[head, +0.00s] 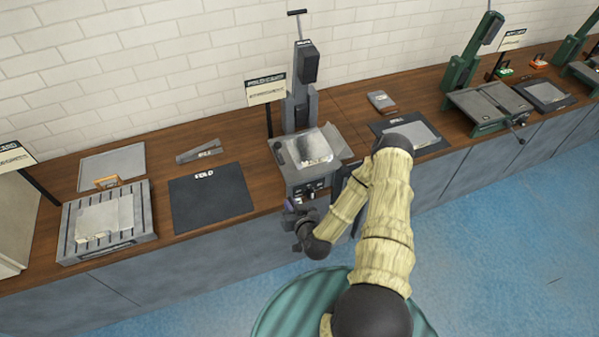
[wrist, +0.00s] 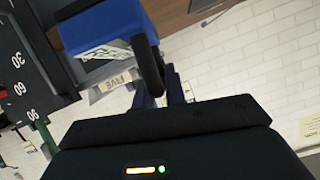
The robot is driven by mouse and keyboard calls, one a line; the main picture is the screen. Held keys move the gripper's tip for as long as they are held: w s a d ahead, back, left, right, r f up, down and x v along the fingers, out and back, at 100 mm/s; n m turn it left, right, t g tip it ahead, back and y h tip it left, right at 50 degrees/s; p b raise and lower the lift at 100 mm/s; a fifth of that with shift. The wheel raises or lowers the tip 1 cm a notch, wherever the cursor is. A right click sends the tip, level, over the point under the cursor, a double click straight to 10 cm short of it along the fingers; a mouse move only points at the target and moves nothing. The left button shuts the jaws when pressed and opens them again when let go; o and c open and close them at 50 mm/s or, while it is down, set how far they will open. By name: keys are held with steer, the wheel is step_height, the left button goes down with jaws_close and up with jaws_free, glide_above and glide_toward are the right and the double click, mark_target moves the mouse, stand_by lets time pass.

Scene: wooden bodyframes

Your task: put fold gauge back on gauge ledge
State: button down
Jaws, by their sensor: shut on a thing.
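My gripper (head: 303,222) is low in front of the grey machine at the middle of the counter. In the wrist view its dark body fills the bottom, and a blue block (wrist: 105,25) with a dark rounded part beside it is close to the jaws. The jaws are shut on this blue thing, shown as a small purple-blue patch in the head view (head: 289,205). I cannot tell surely whether it is the fold gauge. A grey strip (head: 187,157) with a small label lies behind the dark FOLD mat (head: 212,205); I cannot tell whether it is the gauge ledge.
The grey machine (head: 299,112) carries a pale sheet on its table. A black plate (wrist: 20,75) marked 30, 60, 90 is at left in the wrist view. A slotted grey block (head: 145,222) stands at left on the wooden counter (head: 235,152); green machines (head: 462,82) stand at right.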

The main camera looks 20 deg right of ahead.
step_height(320, 180, down, 9)
steer(key=s+a+b, duration=0.1)
steer(key=s+b, duration=0.1)
steer(key=b, duration=0.3)
steer(key=shift+s+a+m+h+b, duration=0.2)
steer(key=shift+a+m+h+b, duration=0.1)
steer(key=shift+a+h, duration=0.1)
steer(key=shift+d, duration=0.15)
